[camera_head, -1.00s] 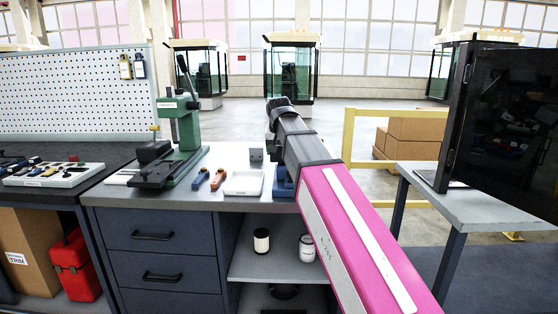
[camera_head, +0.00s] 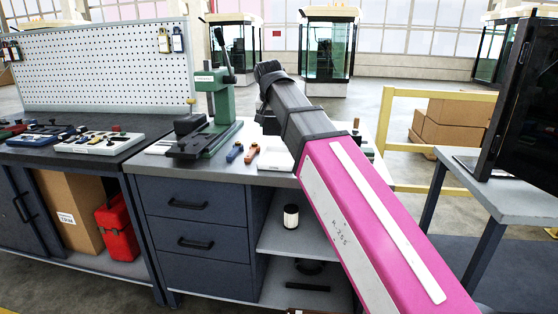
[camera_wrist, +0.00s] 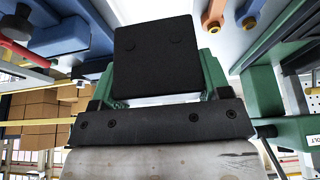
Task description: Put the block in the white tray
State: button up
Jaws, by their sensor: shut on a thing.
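My gripper (camera_wrist: 155,92) is shut on a black square block (camera_wrist: 153,55), which sits between its green fingers in the wrist view. In the head view my arm hides the gripper and the held block. The white tray (camera_head: 273,161) lies on the workbench, its right part hidden behind my arm. I cannot tell the block's height over the bench.
A green press (camera_head: 217,115) stands on the bench left of the tray. A blue-handled tool (camera_head: 235,151) and an orange-handled one (camera_head: 251,153) lie between them. A pegboard (camera_head: 95,65) rises behind the left bench. A dark screen (camera_head: 525,110) stands at right.

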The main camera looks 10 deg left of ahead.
jog(key=s+a, duration=0.5)
jog(key=w+d+f, duration=0.2)
jog(key=w, duration=0.1)
jog(key=w+d+f, duration=0.2)
jog(key=w+f, duration=0.1)
jog(key=w+d+f, duration=0.2)
jog(key=w, duration=0.2)
jog(key=shift+d+f, duration=0.1)
jog(key=shift+f, duration=2.05)
jog(key=shift+f, duration=0.1)
jog(key=o, duration=1.2)
jog(key=v, duration=1.2)
